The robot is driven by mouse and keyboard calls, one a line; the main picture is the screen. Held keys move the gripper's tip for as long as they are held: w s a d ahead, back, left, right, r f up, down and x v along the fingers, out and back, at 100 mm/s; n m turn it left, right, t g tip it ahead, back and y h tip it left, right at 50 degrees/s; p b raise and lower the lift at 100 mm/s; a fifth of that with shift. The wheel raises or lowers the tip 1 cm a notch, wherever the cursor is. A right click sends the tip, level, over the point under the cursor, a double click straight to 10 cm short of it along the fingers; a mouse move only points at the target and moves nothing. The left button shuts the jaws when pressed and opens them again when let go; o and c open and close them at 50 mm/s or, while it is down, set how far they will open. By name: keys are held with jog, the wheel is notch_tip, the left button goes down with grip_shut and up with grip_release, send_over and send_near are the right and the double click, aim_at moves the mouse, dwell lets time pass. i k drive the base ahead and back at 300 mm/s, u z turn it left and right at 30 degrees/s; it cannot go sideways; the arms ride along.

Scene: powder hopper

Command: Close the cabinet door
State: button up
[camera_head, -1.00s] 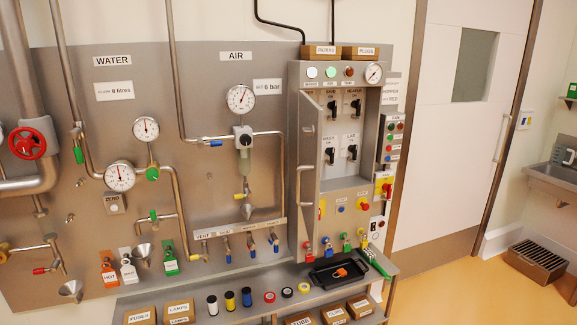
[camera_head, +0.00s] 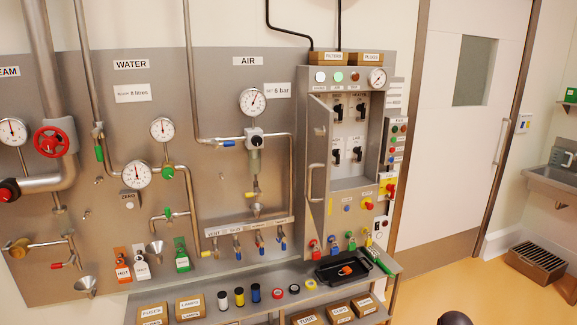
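The grey metal cabinet (camera_head: 345,75) stands on the wall panel right of centre. Its door (camera_head: 319,135) is open, attached at the cabinet's left side and swung out towards me. The door is seen at a steep angle, with a bar handle (camera_head: 310,183) on it. Several black rotary switches (camera_head: 338,111) show inside the cabinet. My gripper's fingers do not show. A dark rounded shape (camera_head: 455,318) at the bottom edge may be part of my arm; I cannot tell.
Pipes, gauges and valves cover the panel to the left. The orange floor (camera_head: 480,280) at right is clear before a white room door (camera_head: 450,140).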

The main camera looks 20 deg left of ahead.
aim_at(319, 149)
jog(key=u, duration=0.8)
jog(key=i, duration=0.9)
jog(key=z, duration=1.25)
